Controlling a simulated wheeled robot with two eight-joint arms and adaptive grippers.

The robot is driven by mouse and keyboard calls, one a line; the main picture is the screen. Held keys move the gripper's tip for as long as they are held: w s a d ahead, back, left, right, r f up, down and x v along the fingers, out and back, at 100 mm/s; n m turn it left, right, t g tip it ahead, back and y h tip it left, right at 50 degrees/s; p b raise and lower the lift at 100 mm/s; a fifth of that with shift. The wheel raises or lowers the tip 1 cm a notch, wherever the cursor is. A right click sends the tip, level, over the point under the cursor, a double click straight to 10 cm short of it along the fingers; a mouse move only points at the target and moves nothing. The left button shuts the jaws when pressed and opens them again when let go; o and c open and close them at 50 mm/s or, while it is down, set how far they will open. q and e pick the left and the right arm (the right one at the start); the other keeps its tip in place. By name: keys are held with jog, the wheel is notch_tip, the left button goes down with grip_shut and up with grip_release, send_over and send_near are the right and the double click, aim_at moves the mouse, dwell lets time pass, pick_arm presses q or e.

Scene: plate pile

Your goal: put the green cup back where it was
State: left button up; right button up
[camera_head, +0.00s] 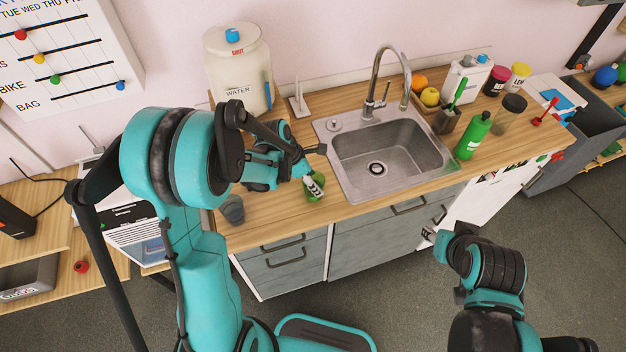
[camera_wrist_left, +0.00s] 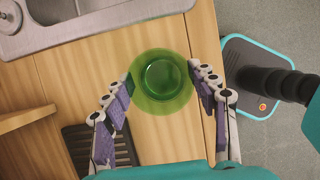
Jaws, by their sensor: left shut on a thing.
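The green cup (camera_head: 318,194) is at the front edge of the wooden counter, left of the sink, mostly hidden by my left gripper (camera_head: 312,182) in the head view. In the left wrist view the cup (camera_wrist_left: 163,80) is seen end-on as a round green shape. My left gripper's fingers (camera_wrist_left: 160,78) are shut on it, one on each side. I cannot tell whether it touches the counter. My right gripper (camera_head: 430,236) is in front of the lower cabinets at the right, away from the cup; its finger opening is unclear.
A grey cup (camera_head: 232,208) stands on the counter to the left. The steel sink (camera_head: 335,155) is to the right. A dark slotted rack (camera_wrist_left: 120,150) lies beside the cup in the wrist view. A green bottle (camera_head: 473,137) stands right of the sink. Bare counter (camera_head: 270,222) lies at the front left.

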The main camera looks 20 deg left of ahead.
pick_arm(q)
jog(key=shift+f, duration=0.2)
jog(key=o, duration=1.4)
jog(key=shift+r, duration=0.15)
jog(key=shift+r, duration=0.25)
jog(key=p+v, duration=0.3)
jog(key=v, duration=0.9)
jog(key=s+r+m+t+y, duration=0.1)
jog(key=s+m, duration=0.3)
jog(key=m, duration=0.4)
jog(key=s+r+m+t+y, duration=0.1)
jog(key=s+r+m+t, duration=0.1)
jog(key=s+m, duration=0.3)
jog(key=s+d+r+m+t+y, duration=0.1)
jog(key=s+r+m, duration=0.2)
jog(key=m, duration=0.8)
jog(key=shift+s+d+r+m+t+y, duration=0.1)
jog(key=shift+s+r+m+t+y, duration=0.1)
jog(key=shift+s, duration=0.35)
jog(key=shift+s+r+m+t+y, duration=0.1)
jog(key=shift+s+r+m+y, duration=0.1)
jog(key=shift+s, duration=0.35)
